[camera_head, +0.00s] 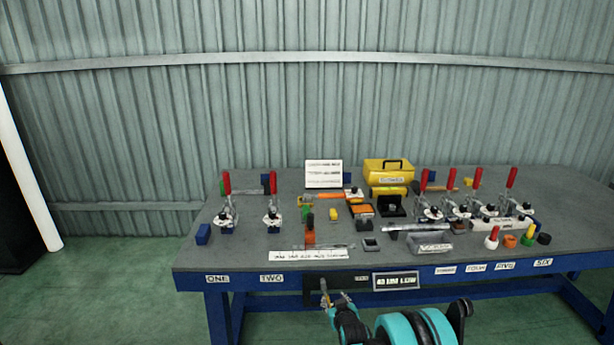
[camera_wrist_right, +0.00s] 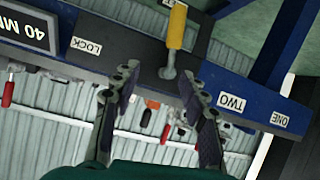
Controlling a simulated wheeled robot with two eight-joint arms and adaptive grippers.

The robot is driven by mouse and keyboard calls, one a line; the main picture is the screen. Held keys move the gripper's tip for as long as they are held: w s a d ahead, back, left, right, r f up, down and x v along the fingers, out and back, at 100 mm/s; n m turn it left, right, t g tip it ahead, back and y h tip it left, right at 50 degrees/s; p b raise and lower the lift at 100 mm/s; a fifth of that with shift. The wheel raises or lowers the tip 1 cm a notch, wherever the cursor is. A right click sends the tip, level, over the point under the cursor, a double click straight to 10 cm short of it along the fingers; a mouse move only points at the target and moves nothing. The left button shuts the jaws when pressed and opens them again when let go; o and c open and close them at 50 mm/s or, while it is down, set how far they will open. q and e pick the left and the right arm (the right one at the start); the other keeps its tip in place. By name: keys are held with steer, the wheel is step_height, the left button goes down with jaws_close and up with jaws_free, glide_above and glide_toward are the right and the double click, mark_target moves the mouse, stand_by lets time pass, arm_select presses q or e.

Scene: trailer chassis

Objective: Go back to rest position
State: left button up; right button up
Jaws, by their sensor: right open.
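My right gripper (camera_head: 338,300) is low in front of the blue workbench (camera_head: 262,284), near the middle of its front edge. In the right wrist view the two fingers of my right gripper (camera_wrist_right: 160,78) are spread wide with nothing held between them. A lever with a yellow handle (camera_wrist_right: 176,28) stands just beyond the fingertips, beside the LOCK label (camera_wrist_right: 86,46). In the head view this lever (camera_head: 324,286) shows small, close to the gripper; whether they touch I cannot tell. My left gripper is not in view.
Toggle clamps with red handles (camera_head: 227,184) stand on the grey benchtop (camera_head: 240,255) at left and right. A yellow toolbox (camera_head: 388,172) stands at the back. Green floor (camera_head: 110,290) is open at left.

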steer(key=s+d+r+m+g, duration=0.1)
steer(key=s+d+r+g, duration=0.3)
steer(key=s+r, duration=1.15)
steer(key=s+d+m, duration=0.1)
steer(key=s+d, duration=0.1)
steer(key=s, duration=1)
steer(key=s+d+r+m+g+h, duration=0.1)
steer(key=s+d, duration=0.1)
steer(key=s, duration=1)
steer(key=shift+s+g, duration=0.25)
steer(key=shift+g, duration=0.05)
